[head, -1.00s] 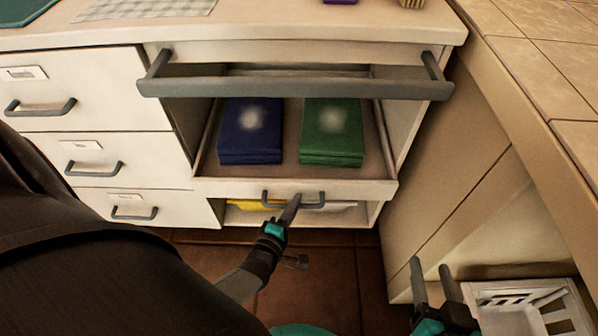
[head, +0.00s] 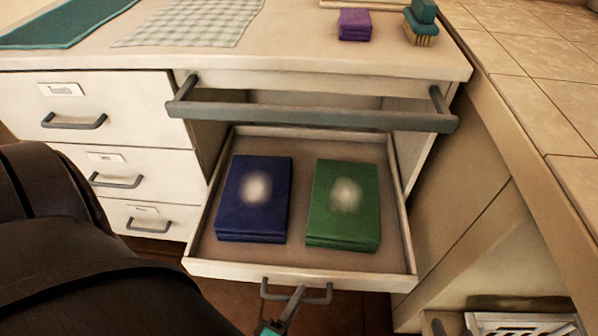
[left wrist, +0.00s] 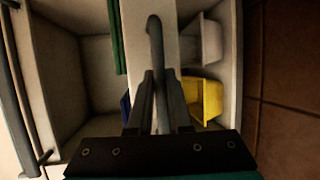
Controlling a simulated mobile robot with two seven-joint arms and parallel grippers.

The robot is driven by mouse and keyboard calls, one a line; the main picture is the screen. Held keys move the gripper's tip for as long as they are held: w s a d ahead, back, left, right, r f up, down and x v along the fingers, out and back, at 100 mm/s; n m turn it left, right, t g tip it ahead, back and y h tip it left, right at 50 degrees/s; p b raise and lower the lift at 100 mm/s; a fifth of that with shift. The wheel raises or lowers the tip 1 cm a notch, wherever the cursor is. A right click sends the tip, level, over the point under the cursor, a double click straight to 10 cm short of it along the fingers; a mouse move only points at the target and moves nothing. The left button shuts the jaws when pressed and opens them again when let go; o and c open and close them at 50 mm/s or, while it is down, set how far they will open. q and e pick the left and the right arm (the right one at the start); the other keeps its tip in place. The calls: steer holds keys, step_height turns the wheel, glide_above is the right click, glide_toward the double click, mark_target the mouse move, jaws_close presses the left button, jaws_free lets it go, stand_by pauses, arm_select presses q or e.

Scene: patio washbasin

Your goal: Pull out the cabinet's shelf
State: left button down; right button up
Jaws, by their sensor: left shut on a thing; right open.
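The cabinet's shelf (head: 300,269) is a pale pull-out tray that stands well out of the cabinet (head: 318,83). A blue folded stack (head: 253,200) and a green folded stack (head: 343,206) lie side by side on it. My left gripper (head: 290,303) is shut on the grey bar handle (head: 318,297) at the shelf's front. The left wrist view also shows the gripper (left wrist: 161,88) with its fingers around the handle (left wrist: 155,45). My right gripper (head: 450,322) shows only in part at the bottom edge of the head view, open and empty.
A grey rail (head: 310,115) crosses above the shelf. Closed drawers (head: 110,110) are on the left. A tiled counter (head: 540,90) and a white crate (head: 520,318) are on the right. A yellow bin (left wrist: 203,98) sits lower in the cabinet.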

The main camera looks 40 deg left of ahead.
arm_select(q)
steer(key=shift+s+d, duration=0.5)
steer(key=shift+s, duration=0.25)
steer(key=shift+s+d, duration=0.45)
steer(key=shift+s, duration=0.3)
arm_select(e)
steer(key=shift+s, duration=0.3)
arm_select(q)
steer(key=c, duration=0.8)
jaws_free()
steer(key=shift+c, duration=0.2)
steer(key=shift+r, duration=0.1)
arm_select(e)
steer(key=shift+s+d, duration=0.1)
steer(key=shift+d, duration=0.15)
